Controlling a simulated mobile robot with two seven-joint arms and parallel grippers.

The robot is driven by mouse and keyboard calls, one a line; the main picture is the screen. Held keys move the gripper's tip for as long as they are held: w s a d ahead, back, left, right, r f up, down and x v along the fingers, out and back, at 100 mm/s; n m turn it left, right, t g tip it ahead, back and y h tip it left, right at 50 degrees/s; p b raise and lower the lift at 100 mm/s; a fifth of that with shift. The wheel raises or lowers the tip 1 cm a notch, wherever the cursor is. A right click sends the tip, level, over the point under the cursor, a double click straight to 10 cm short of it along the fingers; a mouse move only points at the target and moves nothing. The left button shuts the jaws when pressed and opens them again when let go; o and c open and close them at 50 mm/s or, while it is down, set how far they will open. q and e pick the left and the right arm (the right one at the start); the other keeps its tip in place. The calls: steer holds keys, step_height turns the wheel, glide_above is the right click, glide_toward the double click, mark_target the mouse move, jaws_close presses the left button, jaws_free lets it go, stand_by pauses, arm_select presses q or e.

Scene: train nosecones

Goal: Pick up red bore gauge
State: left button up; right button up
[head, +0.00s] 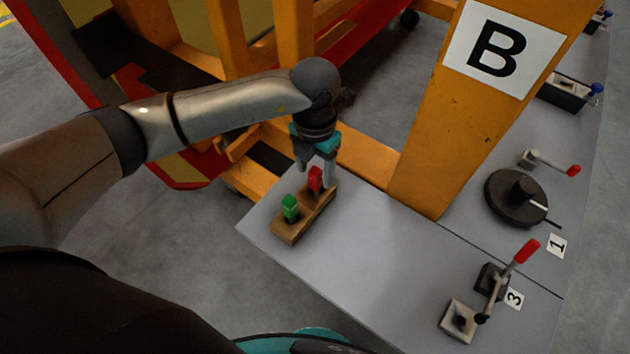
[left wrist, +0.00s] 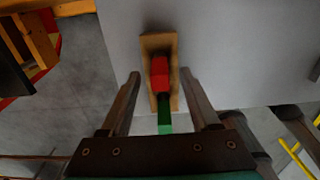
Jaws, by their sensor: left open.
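The red bore gauge (head: 315,180) stands upright in a wooden block (head: 288,234) near the left corner of the grey table. The green gauge (head: 290,208) stands in the same block, in front of it. My left gripper (head: 317,176) is open above the block, with its fingers pointing down around the red gauge. In the left wrist view the red gauge (left wrist: 160,75) lies between and a little beyond the fingertips (left wrist: 162,76), with the green gauge (left wrist: 164,122) nearer the palm. I cannot tell whether a finger touches the red gauge. My right gripper is not in view.
The grey table (head: 390,260) has clear room right of the block. A red-handled clamp (head: 495,280) and a black round fixture (head: 517,198) stand further right. An orange post (head: 440,120) marked B rises behind the table, with orange frame beams behind my left arm.

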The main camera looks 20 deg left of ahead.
arm_select(q)
steer(key=shift+f, duration=0.9)
steer(key=shift+c, duration=0.3)
jaws_close()
steer(key=shift+r, duration=0.1)
